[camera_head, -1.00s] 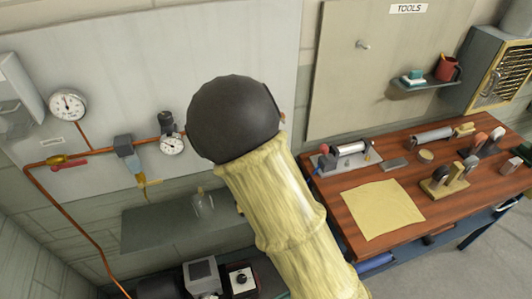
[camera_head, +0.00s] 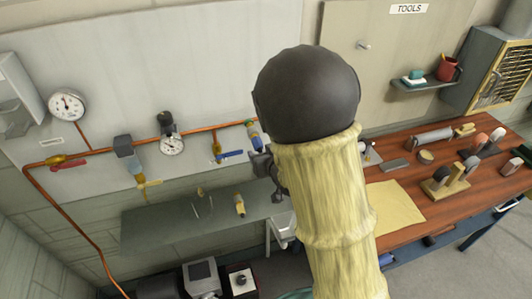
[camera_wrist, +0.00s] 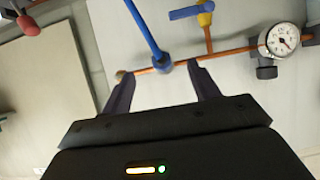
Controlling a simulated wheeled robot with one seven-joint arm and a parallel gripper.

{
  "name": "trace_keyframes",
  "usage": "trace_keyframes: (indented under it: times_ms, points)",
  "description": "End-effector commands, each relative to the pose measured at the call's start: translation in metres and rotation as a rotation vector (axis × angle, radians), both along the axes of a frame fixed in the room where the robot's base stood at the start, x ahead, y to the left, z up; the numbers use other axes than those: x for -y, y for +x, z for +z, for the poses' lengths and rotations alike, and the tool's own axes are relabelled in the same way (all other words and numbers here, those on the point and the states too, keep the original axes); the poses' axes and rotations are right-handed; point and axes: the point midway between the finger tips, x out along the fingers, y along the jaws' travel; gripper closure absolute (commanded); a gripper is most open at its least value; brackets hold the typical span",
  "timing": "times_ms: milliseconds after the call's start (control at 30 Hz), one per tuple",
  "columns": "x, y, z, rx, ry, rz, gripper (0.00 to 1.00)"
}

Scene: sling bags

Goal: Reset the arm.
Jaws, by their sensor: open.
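My arm, in a pale yellow ribbed sleeve with a dark round joint, rises through the middle of the head view. My gripper shows in the wrist view (camera_wrist: 162,92), its two dark fingers spread apart with nothing between them. Beyond the fingertips is the wall panel with a copper pipe (camera_wrist: 232,51) and a blue-handled valve (camera_wrist: 155,45). I cannot tell how far the fingertips are from the pipe. In the head view the gripper itself is mostly hidden behind the arm.
A wooden workbench (camera_head: 490,205) with several tools and a yellow cloth (camera_head: 395,205) stands at the right. A grey shelf (camera_head: 150,225) is below the pipe and gauges (camera_head: 67,105). A small wall shelf (camera_head: 425,84) holds a red mug (camera_head: 446,68).

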Motion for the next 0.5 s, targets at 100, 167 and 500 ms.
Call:
trace_keyframes:
  times_ms: [100, 167, 500]
  points:
    - [0.0, 0.0, 0.0, 0.0, 0.0, 0.0, 0.39]
    - [0.0, 0.0, 0.0, 0.001, 0.0, 0.0, 0.39]
    - [0.028, -0.014, -0.006, -0.11, -0.028, -0.078, 0.39]
